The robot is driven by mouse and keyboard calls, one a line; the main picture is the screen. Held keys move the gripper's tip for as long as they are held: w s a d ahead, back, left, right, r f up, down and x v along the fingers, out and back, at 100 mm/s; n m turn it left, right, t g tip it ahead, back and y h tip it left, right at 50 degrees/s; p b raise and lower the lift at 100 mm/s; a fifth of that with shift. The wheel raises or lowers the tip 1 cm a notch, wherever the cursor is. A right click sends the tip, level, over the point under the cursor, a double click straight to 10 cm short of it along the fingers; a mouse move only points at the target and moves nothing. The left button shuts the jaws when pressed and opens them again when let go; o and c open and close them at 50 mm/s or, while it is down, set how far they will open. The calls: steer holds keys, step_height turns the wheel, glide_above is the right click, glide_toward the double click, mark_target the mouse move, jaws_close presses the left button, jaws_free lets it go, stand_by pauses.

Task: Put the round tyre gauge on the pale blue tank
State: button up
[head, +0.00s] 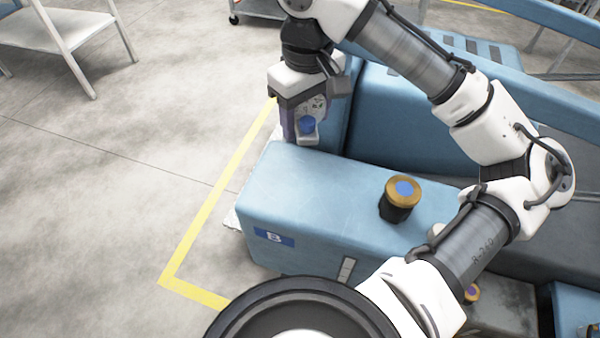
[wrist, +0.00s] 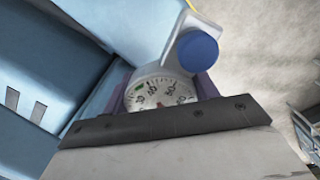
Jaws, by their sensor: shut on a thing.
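My gripper (head: 308,118) is shut on the round tyre gauge, at the upper middle of the head view. The gauge (head: 316,104) has a white dial with dark figures; the dial also shows in the wrist view (wrist: 160,92), partly hidden by the gripper's dark edge. A blue round knob (wrist: 198,51) sits beside the dial. Purple parts flank the dial. The pale blue tank (head: 310,190), a long block with a "B" label, is in the middle of the head view. The gripper is beyond its far left end. I cannot tell whether the gauge touches anything.
An orange-brown cap with a blue top and black base (head: 402,196) stands on the tank's right part. A taller blue body (head: 400,115) rises behind it. A yellow line (head: 215,215) marks open floor at left. A light table (head: 60,25) stands far left.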

mark_target(304, 191)
step_height(304, 191, down, 19)
steer(key=shift+s+p, duration=0.1)
steer(key=shift+p, duration=0.4)
steer(key=shift+f, duration=0.2)
steer(key=o, duration=1.2)
step_height(304, 191, up, 12)
steer(key=shift+r+b, duration=0.25)
steer(key=shift+b, duration=0.4)
